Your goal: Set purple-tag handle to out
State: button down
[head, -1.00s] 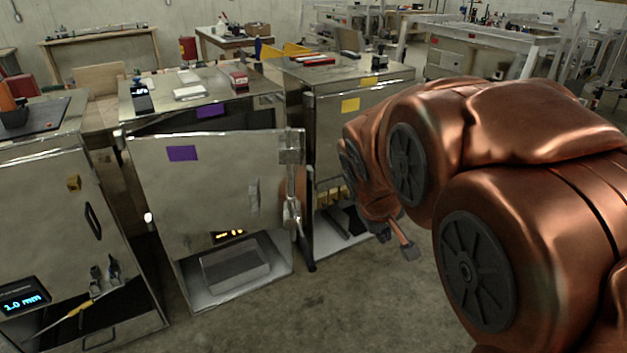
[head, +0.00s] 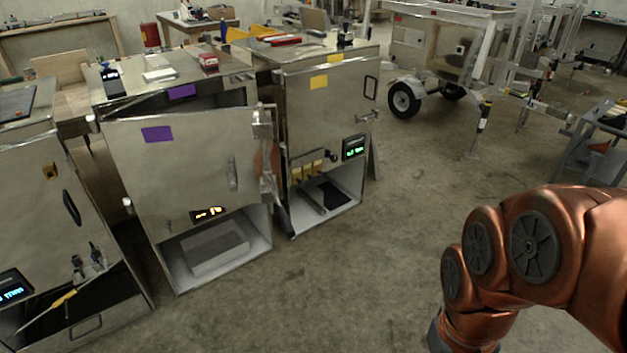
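The purple-tag cabinet stands left of centre in the head view. One purple tag (head: 181,91) is on its top front edge and another purple tag (head: 157,134) is on its steel door (head: 185,185). The door stands ajar, with a dark gap along its top edge. A small upright silver handle (head: 232,174) sits on the right part of the door; its exact setting is hard to tell. My copper arm enters at the lower right, well apart from the cabinet. My gripper's fingers are below the picture edge.
A yellow-tag cabinet (head: 322,110) with a green display stands just right of the purple one. Another cabinet (head: 55,190) is at the left. A wheeled trailer (head: 430,60) is at the back. The concrete floor (head: 380,230) between the cabinets and my arm is clear.

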aim_at(268, 176)
jog(key=u, duration=0.1)
jog(key=i, duration=0.75)
jog(key=u, duration=1.2)
jog(key=i, duration=0.9)
jog(key=u, duration=1.4)
jog(key=i, duration=0.2)
jog(key=u, duration=0.1)
